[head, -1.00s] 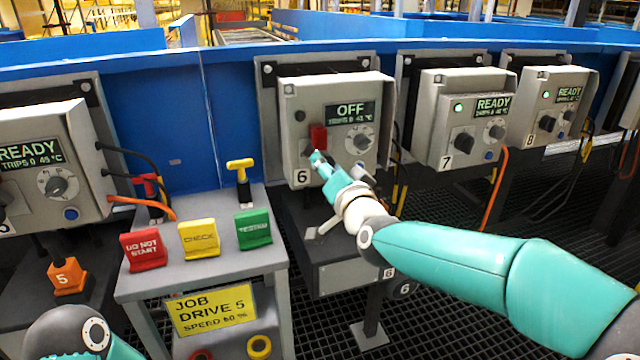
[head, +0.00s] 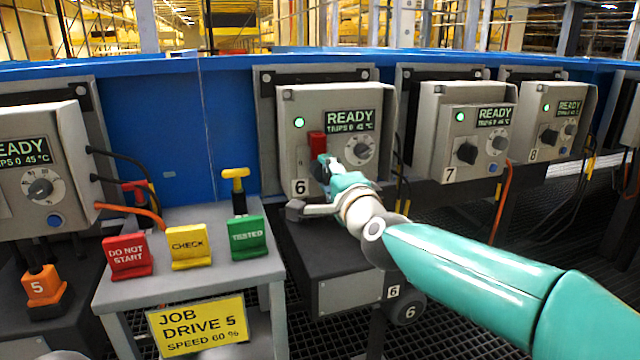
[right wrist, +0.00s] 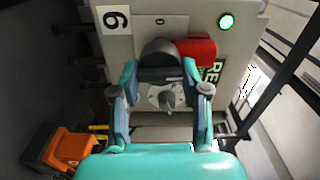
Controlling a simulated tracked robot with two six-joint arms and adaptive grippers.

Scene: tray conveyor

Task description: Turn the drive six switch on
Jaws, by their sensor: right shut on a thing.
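The drive six box (head: 288,153) stands in the middle of the head view, marked 6. Its display (head: 350,121) reads READY and its green lamp (head: 299,122) is lit; the lamp also glows in the right wrist view (right wrist: 226,22). My right gripper (head: 325,165) is at the box front, shut on the dark switch handle (right wrist: 158,52), which its fingers partly hide. A red piece (head: 317,144) sits just beside the handle, and the grey dial (right wrist: 166,97) lies between the fingers in the wrist view. My left gripper is out of view.
Box 7 (head: 430,130) and box 8 (head: 532,105) stand to the right, both reading READY. A grey stand (head: 200,280) at left bears red, yellow and green tags. An orange plug (head: 42,287) marked 5 is at far left.

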